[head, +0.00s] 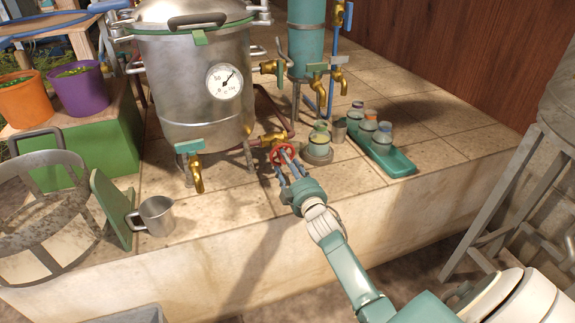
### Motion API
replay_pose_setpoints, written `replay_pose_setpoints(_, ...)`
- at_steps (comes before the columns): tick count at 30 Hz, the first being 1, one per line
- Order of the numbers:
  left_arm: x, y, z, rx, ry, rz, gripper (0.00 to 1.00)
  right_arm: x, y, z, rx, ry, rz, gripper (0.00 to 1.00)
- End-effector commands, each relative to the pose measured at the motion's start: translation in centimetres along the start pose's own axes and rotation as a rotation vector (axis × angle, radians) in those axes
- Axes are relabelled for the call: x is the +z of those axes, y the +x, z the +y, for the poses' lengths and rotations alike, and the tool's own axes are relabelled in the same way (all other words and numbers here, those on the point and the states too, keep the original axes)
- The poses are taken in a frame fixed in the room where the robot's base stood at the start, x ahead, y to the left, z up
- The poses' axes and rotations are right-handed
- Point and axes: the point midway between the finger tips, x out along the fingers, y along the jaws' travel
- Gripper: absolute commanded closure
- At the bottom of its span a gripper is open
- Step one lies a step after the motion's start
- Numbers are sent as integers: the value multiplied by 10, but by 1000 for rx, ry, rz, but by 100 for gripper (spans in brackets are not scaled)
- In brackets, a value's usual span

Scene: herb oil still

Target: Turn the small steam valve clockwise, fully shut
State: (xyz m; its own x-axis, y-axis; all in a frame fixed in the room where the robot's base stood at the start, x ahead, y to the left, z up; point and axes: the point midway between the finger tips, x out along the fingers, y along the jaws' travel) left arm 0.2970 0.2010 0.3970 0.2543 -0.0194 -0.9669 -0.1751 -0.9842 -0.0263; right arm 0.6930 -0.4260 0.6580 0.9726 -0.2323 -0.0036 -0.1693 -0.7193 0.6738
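The small steam valve has a red handwheel (282,154) on a brass body (271,138), low at the right of the steel still (192,85). My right gripper (284,158) reaches up from the lower right, and its fingertips are at the red wheel. The fingers partly cover the wheel, so I cannot tell whether they press on its rim or stand just around it. My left gripper is not in view.
A brass tap (196,172) with a green handle is left of the valve. A small jar (318,145) stands close to its right, beside a green tray (385,155) of bottles. A metal mug (157,216) stands left on the tiled ledge, whose front right is clear.

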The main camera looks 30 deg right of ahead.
Motion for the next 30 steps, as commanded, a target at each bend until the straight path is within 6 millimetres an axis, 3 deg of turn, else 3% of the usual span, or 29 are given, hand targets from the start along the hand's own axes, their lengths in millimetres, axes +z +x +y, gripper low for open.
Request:
replay_pose_setpoints(8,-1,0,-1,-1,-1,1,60,0,-7,1,2,-2,1,54)
replay_pose_setpoints(21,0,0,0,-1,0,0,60,0,-93,0,-1,-1,-1,54)
replay_pose_setpoints(30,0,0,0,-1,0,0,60,0,-120,0,1,-1,1,54)
